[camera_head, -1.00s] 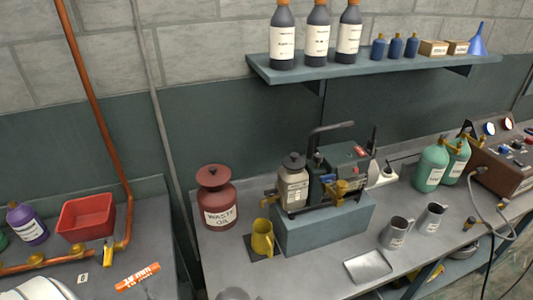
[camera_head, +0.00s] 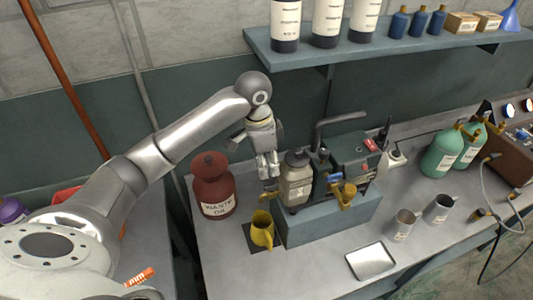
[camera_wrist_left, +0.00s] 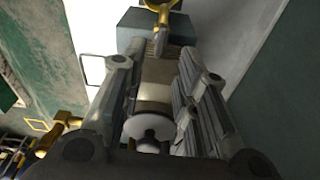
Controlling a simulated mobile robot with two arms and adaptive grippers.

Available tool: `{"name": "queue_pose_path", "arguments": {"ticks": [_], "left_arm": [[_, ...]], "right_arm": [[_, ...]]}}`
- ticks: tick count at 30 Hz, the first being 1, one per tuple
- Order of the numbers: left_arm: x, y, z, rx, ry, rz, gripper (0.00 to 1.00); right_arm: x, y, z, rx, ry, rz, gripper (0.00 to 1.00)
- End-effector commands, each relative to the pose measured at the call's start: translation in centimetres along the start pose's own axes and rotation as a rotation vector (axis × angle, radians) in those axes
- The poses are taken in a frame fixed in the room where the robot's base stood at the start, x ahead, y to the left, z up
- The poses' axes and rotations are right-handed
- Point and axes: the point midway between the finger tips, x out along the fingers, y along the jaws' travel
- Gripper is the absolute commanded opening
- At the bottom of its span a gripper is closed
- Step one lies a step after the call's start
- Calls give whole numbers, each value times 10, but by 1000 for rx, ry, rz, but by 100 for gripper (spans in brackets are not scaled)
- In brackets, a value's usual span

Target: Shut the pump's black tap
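The pump (camera_head: 350,150), dark green with a black carry handle, stands on a blue-grey block (camera_head: 325,222). A pale labelled jar with a dark lid (camera_head: 297,180) is at its left end. Brass fittings (camera_head: 347,192) are at its front, one with a blue part. I cannot pick out the black tap with certainty. My left gripper (camera_head: 268,174) points down just left of the jar. In the left wrist view its fingers (camera_wrist_left: 157,62) are apart, with a pale body and a round grey disc showing between them; contact is unclear. My right gripper is out of view.
A red waste oil can (camera_head: 213,190) stands left of the gripper. A yellow jug (camera_head: 262,230) is below it on a dark mat. A metal tray (camera_head: 371,262), two grey jugs (camera_head: 402,225) and green cylinders (camera_head: 440,154) are to the right. A shelf (camera_head: 385,45) with bottles is above.

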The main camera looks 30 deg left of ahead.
Motion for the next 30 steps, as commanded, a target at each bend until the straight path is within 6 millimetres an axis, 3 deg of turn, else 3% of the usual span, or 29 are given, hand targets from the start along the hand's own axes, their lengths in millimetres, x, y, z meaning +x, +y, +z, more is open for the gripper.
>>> {"name": "queue_pose_path", "arguments": {"ticks": [8, 21, 23, 30], "left_arm": [[10, -1, 1, 2, -2, 1, 29], [63, -1, 1, 1, -1, 0, 29], [63, -1, 0, 0, -3, 3, 29], [83, -1, 0, 1, 0, 0, 29]], "right_arm": [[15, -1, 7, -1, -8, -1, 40], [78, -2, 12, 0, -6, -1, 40], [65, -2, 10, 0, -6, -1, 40], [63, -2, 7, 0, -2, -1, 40]]}}
